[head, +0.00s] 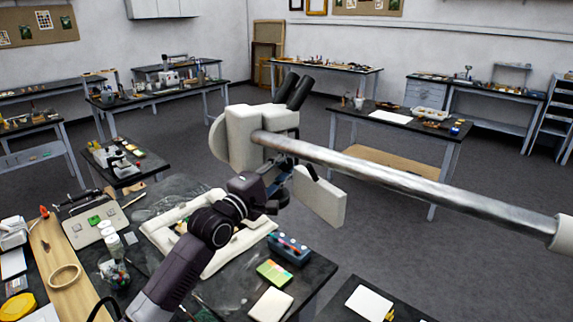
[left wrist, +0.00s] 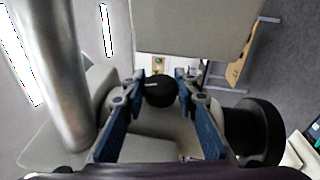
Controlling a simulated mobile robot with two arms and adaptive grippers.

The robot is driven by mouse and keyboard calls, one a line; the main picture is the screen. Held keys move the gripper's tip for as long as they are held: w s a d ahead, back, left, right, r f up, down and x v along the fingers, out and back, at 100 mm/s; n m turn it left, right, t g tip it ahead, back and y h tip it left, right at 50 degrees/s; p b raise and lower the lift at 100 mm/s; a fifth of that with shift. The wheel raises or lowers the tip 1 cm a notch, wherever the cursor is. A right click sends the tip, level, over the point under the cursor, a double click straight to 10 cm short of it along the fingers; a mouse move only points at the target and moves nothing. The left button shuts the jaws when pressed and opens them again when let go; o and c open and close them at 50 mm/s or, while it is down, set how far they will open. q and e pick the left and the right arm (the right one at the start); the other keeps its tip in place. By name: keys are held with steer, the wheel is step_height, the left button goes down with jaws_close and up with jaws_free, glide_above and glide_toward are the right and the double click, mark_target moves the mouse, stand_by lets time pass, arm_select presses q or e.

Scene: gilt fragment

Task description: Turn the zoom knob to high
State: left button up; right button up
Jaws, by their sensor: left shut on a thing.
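A pale stereo microscope (head: 242,138) with black eyepieces (head: 293,92) hangs on a thick metal boom (head: 400,180). In the left wrist view, the zoom knob (left wrist: 160,90) is a round black knob with a small white mark, on the pale microscope body. My left gripper (left wrist: 159,88) has its blue fingers on both sides of the knob and is shut on it. In the head view, my left gripper (head: 278,190) is at the underside of the microscope head, and the knob is hidden there. My right gripper is in neither view.
A dark workbench (head: 240,298) below carries a pale frame (head: 208,265), a blue box (head: 290,248), jars and a wooden board (head: 60,258). The boom crosses to the right. A larger black round part (left wrist: 255,130) is close right of the gripper in the wrist view.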

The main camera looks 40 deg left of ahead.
arm_select(q)
steer(key=shift+f, duration=0.1)
steer(key=o, duration=1.2)
steer(key=shift+w, duration=0.1)
steer(key=shift+c, duration=0.2)
steer(key=s+f, duration=0.1)
steer(key=s, duration=1.1)
steer(key=shift+f, duration=0.3)
